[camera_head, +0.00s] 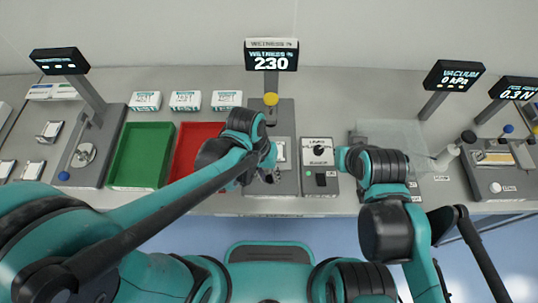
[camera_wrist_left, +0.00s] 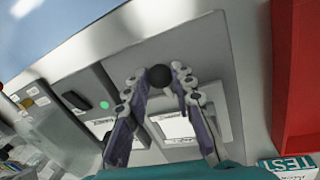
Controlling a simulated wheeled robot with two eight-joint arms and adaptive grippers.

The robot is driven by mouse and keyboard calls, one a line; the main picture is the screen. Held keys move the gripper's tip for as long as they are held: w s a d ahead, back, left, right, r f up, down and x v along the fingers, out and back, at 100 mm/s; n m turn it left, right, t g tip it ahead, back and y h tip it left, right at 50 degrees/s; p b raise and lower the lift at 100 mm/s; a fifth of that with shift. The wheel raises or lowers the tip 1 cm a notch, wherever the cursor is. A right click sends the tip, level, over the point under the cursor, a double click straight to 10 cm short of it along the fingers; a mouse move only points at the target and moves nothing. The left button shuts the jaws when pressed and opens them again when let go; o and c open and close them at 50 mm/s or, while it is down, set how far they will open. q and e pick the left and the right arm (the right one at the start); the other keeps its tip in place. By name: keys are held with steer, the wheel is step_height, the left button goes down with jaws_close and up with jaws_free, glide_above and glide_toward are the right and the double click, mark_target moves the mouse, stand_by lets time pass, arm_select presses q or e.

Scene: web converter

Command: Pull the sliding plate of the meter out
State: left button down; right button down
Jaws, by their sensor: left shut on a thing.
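The wetness meter (camera_head: 285,113) stands in the middle of the bench, with a yellow knob on top and a display reading 230. Its sliding plate (camera_wrist_left: 178,124) shows as a pale square in a light frame in the left wrist view. A black ball knob (camera_wrist_left: 160,76) sits at the plate's outer edge. My left gripper (camera_wrist_left: 159,82) is shut on this knob, one finger at each side. In the head view my left gripper (camera_head: 268,163) is over the meter's front, partly hidden by its own wrist. My right arm is bent over the bench at right; its fingers cannot be made out.
A green tray (camera_head: 112,170) and a red tray (camera_head: 181,172) lie left of the meter, with several white test boxes (camera_head: 186,100) behind. A grey unit with a dial (camera_head: 319,152) stands close right. The vacuum display (camera_head: 454,75) and other instruments are farther right.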

arm_select(q)
steer(key=s, duration=0.4)
steer(key=shift+s+p, duration=0.1)
steer(key=shift+p, duration=0.2)
steer(key=c, duration=1.3)
jaws_free()
steer(key=shift+o, duration=0.2)
steer(key=shift+r, duration=0.1)
step_height(320, 180, up, 12)
steer(key=a, duration=0.2)
steer(key=shift+w+a+f, duration=0.15)
steer(key=shift+w+f, duration=0.05)
steer(key=shift+w, duration=0.05)
